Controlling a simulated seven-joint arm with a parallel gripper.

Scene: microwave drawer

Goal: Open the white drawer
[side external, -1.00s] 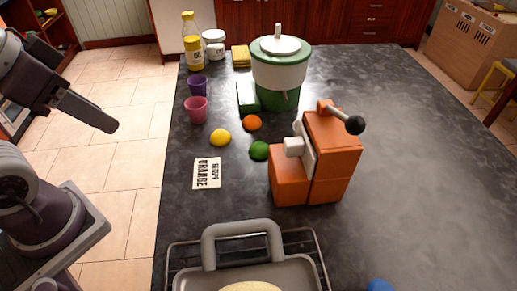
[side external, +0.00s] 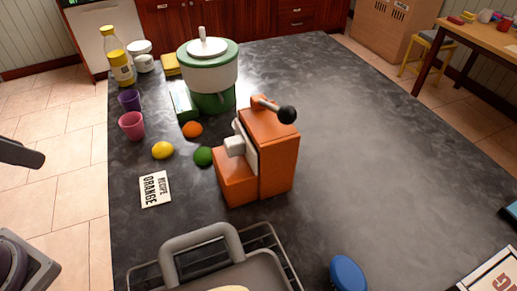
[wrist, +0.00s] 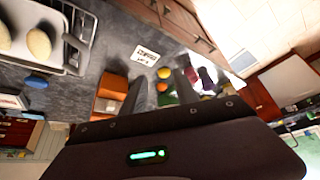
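No white drawer can be clearly made out. A white-fronted unit (side external: 103,42) stands at the back left in the side view, and a pale panel (wrist: 285,88) shows at the right of the wrist view; I cannot tell whether either is a drawer. My gripper (wrist: 160,88) shows two dark fingers apart in the wrist view, with nothing visible held between them. In the side view only part of my arm's end shows at the left edge, off the counter.

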